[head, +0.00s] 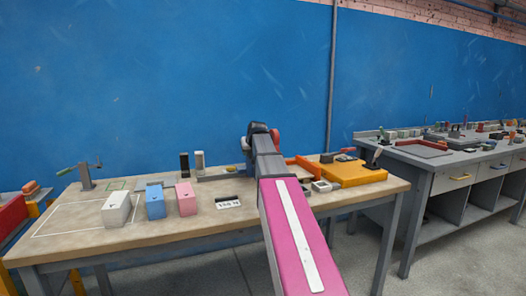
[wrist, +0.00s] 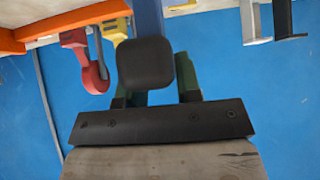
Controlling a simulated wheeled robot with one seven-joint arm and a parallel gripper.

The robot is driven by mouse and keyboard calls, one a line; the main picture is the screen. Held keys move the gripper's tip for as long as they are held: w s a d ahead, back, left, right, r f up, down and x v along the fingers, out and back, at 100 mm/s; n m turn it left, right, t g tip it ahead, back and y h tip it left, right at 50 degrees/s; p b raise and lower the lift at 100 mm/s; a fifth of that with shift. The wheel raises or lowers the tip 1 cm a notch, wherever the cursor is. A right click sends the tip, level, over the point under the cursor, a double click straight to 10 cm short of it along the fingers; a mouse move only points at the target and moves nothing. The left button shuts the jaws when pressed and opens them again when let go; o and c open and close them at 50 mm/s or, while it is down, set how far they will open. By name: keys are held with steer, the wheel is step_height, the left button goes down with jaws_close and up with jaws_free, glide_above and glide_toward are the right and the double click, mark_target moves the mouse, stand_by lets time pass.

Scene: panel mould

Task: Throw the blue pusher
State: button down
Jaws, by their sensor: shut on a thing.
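The blue pusher (wrist: 149,18) shows in the wrist view as a blue bar with a rounded black knob (wrist: 146,63) on its near end. My gripper (wrist: 160,78) has green fingers on both sides of the knob and is shut on the pusher. The knob hides part of the fingers and the contact. In the head view my gripper (head: 262,135) is above the back of the wooden table, and my arm covers most of the pusher there.
A red hooked part (wrist: 88,62) and a yellow part (wrist: 116,32) are left of the knob in the wrist view. White (head: 116,209), blue (head: 155,201) and pink (head: 186,199) boxes stand on the table (head: 90,232). An orange tray (head: 352,175) is at right.

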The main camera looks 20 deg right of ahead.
steer(key=a, duration=0.9)
steer(key=shift+s, duration=0.2)
steer(key=shift+a, duration=0.15)
steer(key=c, duration=0.8)
jaws_free()
steer(key=shift+a, duration=0.1)
steer(key=v, duration=1)
steer(key=shift+s+r, duration=0.25)
